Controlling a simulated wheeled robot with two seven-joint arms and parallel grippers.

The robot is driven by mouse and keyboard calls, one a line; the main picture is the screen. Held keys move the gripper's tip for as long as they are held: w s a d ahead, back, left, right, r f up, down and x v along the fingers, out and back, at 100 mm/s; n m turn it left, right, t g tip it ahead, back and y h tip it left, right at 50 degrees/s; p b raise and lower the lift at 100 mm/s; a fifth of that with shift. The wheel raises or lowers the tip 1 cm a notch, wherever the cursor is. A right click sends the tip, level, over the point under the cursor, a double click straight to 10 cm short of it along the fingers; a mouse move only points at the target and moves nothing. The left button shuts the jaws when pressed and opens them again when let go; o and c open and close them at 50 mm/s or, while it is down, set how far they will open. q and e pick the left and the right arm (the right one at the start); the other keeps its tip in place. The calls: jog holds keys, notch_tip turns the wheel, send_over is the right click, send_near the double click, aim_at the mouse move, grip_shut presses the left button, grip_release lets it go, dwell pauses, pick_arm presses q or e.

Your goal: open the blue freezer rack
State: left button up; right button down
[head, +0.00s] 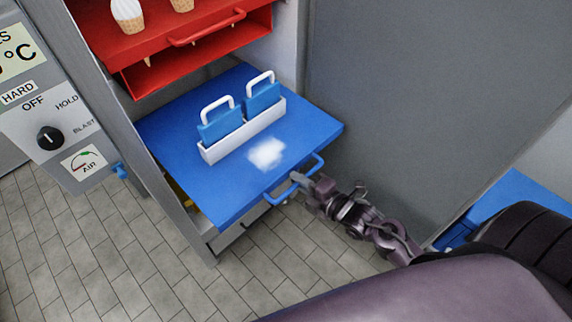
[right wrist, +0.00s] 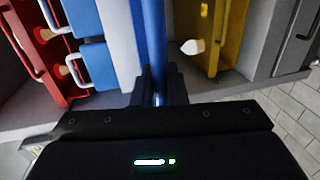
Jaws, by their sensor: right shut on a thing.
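The blue freezer rack (head: 190,178) is a flat blue shelf that sticks out of the grey cabinet in the head view. A blue bar handle (head: 312,168) runs along its front edge. My right gripper (head: 299,178) is shut on this handle. In the right wrist view the right gripper's jaws (right wrist: 160,92) close around the blue rack's edge area, and the dark gripper body hides the grasp itself. A white holder (head: 245,133) with two blue, white-handled pieces stands on the rack, beside a white frosty patch (head: 267,153). My left gripper is not in view.
A red rack (head: 190,45) with cones sits above the blue one. A yellow rack (right wrist: 228,40) shows in the right wrist view. A control panel with a black knob (head: 50,138) is at left. The cabinet's grey door (head: 400,90) stands at right. Tiled floor (head: 110,250) lies clear in front.

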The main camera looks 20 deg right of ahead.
jog(key=s, duration=0.1)
jog(key=s+d+p, duration=0.1)
jog(key=s, duration=0.3)
jog(key=shift+s+d+f, duration=0.1)
jog(key=shift+d, duration=0.3)
jog(key=shift+f, duration=0.1)
jog(key=c, duration=1.5)
grip_release()
jog(key=shift+s+d, duration=0.1)
jog(key=shift+s, duration=0.1)
jog(key=shift+c, duration=0.2)
jog(key=shift+r, duration=0.2)
jog(key=v, duration=0.8)
jog(key=shift+b, duration=0.3)
jog(key=shift+f, duration=0.1)
